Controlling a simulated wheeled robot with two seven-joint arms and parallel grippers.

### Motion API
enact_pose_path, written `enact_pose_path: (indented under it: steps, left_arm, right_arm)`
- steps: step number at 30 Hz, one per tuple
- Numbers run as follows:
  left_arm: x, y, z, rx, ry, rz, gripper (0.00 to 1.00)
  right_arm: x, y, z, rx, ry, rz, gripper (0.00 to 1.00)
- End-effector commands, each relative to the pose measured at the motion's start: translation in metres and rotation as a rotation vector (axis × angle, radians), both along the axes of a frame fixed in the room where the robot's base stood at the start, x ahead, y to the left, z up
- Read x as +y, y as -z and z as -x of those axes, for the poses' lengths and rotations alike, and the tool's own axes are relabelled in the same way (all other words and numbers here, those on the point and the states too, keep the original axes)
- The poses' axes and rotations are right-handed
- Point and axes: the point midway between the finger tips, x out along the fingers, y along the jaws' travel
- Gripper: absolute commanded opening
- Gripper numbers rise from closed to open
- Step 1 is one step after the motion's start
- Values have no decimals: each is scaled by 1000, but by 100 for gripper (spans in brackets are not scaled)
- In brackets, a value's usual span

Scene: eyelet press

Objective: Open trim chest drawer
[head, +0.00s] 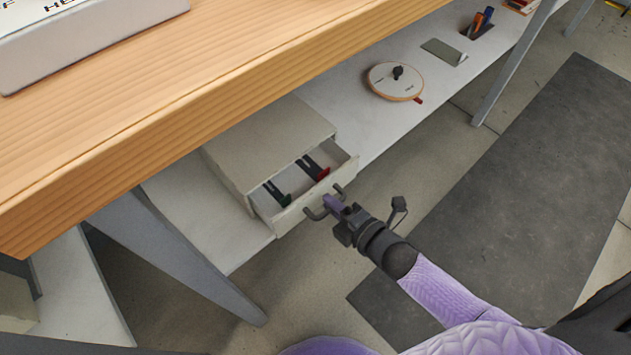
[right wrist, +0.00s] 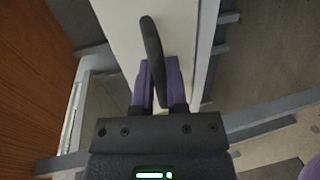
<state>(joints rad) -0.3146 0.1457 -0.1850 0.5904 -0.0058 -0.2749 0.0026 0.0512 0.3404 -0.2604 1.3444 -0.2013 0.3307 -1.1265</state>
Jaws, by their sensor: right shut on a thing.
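The trim chest (head: 268,137) is a pale box on the white lower shelf, under the wooden bench top. Its drawer (head: 300,206) is pulled partly out toward me, and dark and red pieces show inside. A dark bar handle (head: 318,214) is on the drawer front. My right gripper (head: 333,204) is at the handle, with its purple fingers closed around it. In the right wrist view the handle (right wrist: 151,50) runs between the two fingers, against the pale drawer front (right wrist: 185,45). My left gripper is not in view.
The wooden bench top (head: 200,100) overhangs the shelf (head: 340,95). A round dial-like disc (head: 395,82), a grey-green pad (head: 444,52) and a pen holder (head: 478,27) stand farther right on the shelf. Grey table legs (head: 185,255) stand left of the drawer. A dark floor mat (head: 530,180) lies clear at right.

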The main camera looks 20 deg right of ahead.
Motion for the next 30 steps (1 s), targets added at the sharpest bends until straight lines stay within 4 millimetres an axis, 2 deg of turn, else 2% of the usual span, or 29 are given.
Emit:
enact_pose_path:
  steps: [3,9,13,21,22,26,30]
  left_arm:
    - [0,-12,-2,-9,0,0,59]
    - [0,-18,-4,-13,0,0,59]
    - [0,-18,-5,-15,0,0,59]
    - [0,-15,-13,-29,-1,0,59]
    - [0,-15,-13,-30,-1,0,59]
    - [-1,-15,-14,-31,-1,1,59]
    - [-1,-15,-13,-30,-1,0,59]
  right_arm:
    - [-12,-2,33,5,2,2,0]
    - [-25,0,68,3,1,2,0]
    - [-27,0,76,3,0,3,0]
    - [-27,1,76,2,0,3,0]
    - [-27,1,76,2,0,2,21]
    - [-27,0,76,2,0,2,49]
    - [-27,0,75,2,0,2,49]
